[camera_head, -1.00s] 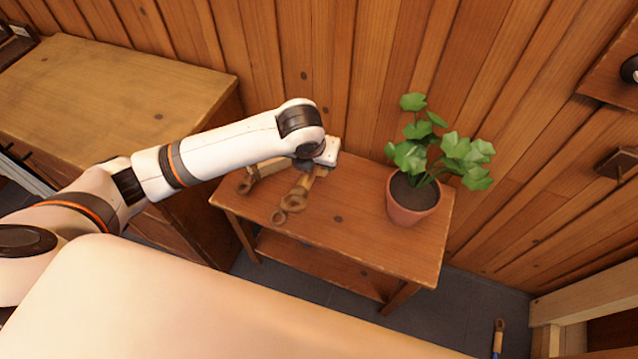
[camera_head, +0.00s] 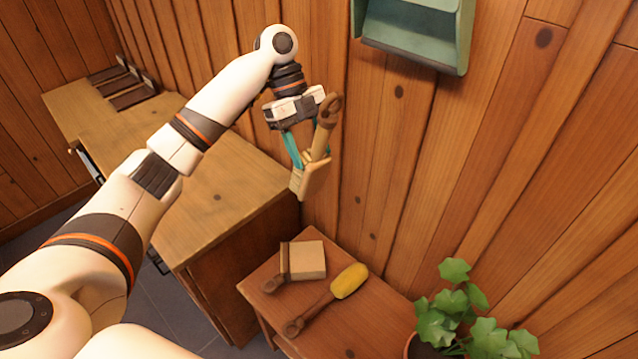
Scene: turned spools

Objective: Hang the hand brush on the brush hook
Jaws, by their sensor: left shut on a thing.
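My left gripper (camera_head: 308,150) is shut on a wooden brush (camera_head: 313,179), held in the air near the plank wall, above and behind the small table. The brush's handle, with a ring at its end, points up and its pale block head hangs down, tilted. On the table lie a similar brush with a pale square block (camera_head: 304,260) and a yellow-headed brush (camera_head: 349,281) with a wooden handle. I cannot tell for certain which is the hand brush. No brush hook can be made out in this view. My right gripper is not in view.
The small table (camera_head: 375,325) also has a potted plant (camera_head: 465,312) at its right. A wooden cabinet (camera_head: 215,185) stands to the left, with dark slotted pieces (camera_head: 122,85) on top. A green open box (camera_head: 415,32) is on the wall above.

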